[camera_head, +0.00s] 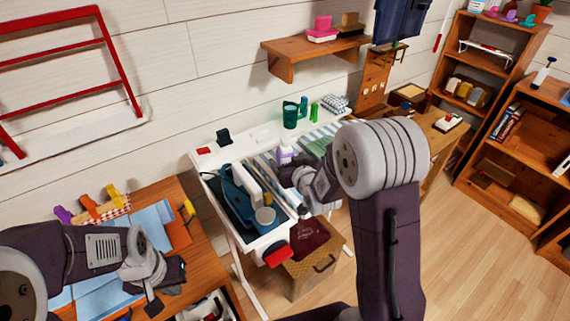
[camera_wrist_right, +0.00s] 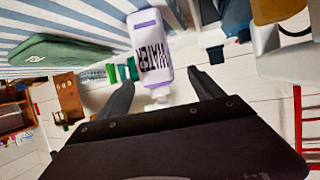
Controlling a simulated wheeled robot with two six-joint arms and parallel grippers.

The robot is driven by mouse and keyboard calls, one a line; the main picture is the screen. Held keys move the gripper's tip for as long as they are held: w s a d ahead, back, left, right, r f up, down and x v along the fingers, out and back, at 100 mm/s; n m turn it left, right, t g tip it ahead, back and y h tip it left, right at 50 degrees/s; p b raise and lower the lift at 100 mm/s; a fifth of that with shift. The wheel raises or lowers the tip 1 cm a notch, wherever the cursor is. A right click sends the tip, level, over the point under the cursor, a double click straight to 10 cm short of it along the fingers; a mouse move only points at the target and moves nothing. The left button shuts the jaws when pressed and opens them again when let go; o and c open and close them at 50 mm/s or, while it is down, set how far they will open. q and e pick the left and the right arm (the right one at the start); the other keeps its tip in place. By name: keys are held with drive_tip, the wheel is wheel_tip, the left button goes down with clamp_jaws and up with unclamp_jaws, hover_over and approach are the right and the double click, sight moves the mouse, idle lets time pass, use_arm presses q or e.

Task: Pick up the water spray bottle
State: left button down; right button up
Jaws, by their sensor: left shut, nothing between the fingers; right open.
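The water spray bottle (camera_wrist_right: 151,48) is white with purple bands and the word WATER on its side. In the head view the bottle (camera_head: 284,153) stands on the white table, just beyond my right gripper (camera_head: 291,173). In the right wrist view, which looks upside down, my right gripper (camera_wrist_right: 164,88) is open. Its two fingers point toward the bottle, whose narrow top end shows between them. I cannot tell whether they touch it. My left gripper (camera_head: 152,303) is shut and empty, low over the wooden table at the left.
A green folded item (camera_wrist_right: 62,51) lies on the striped cloth (camera_wrist_right: 60,15). A wooden shelf (camera_head: 292,53) hangs above.

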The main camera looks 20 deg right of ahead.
drive_tip(key=x, duration=0.5)
drive_tip(key=shift+w+d+p, duration=0.15)
drive_tip(key=shift+d+p, duration=0.1)
drive_tip(key=shift+p, duration=0.05)
drive_tip(key=shift+c, duration=1.2)
drive_tip(key=shift+r, duration=0.1)
clamp_jaws()
